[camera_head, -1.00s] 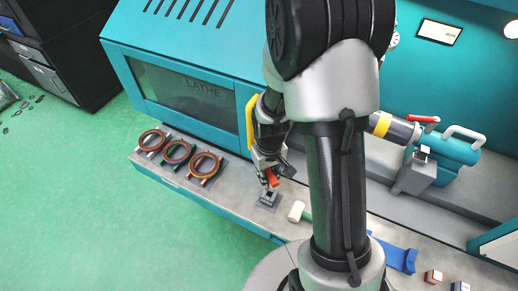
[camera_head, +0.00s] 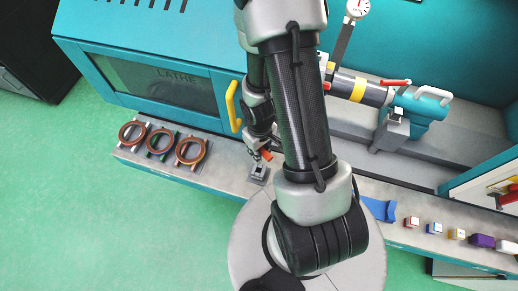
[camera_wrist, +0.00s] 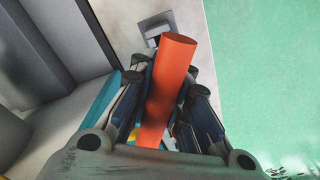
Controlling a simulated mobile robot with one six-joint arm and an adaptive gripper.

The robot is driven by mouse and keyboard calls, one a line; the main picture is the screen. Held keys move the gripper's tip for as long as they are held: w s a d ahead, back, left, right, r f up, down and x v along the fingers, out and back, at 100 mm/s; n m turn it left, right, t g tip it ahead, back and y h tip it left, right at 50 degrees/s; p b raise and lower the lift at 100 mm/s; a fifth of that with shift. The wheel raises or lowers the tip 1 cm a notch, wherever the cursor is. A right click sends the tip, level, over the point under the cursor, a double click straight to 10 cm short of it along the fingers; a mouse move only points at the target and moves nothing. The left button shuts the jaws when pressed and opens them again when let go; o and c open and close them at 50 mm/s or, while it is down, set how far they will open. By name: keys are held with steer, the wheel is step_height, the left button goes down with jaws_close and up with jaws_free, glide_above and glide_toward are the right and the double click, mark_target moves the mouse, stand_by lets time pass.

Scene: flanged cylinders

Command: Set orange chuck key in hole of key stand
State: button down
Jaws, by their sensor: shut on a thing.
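The orange chuck key (camera_wrist: 168,85) is held between the fingers of my gripper (camera_wrist: 165,100) in the wrist view, its round orange end pointing up the picture. In the head view the orange key (camera_head: 266,155) shows as a small patch at my gripper (camera_head: 262,148). The key stand (camera_head: 258,174), a small grey block on the bench, sits just below the gripper in the head view. In the wrist view the stand (camera_wrist: 152,27) is partly hidden behind the key. The key appears apart from the stand. The hole is not clearly seen.
Several brown rings (camera_head: 161,142) rest on supports at the bench's left. The teal lathe (camera_head: 150,85) with a yellow handle (camera_head: 234,106) stands behind. A blue piece (camera_head: 380,208) and small coloured blocks (camera_head: 435,228) lie along the right. My arm hides the bench middle.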

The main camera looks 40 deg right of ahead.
step_height(320, 180, down, 11)
steer(key=b, duration=1)
steer(key=shift+r, duration=0.15)
steer(key=shift+w+f+b, duration=0.1)
steer(key=shift+f+b, duration=0.55)
steer(key=shift+b, duration=0.2)
steer(key=c, duration=1.4)
jaws_free()
steer(key=shift+c, duration=0.2)
steer(key=shift+r, duration=0.1)
step_height(320, 180, up, 12)
steer(key=shift+s, duration=0.2)
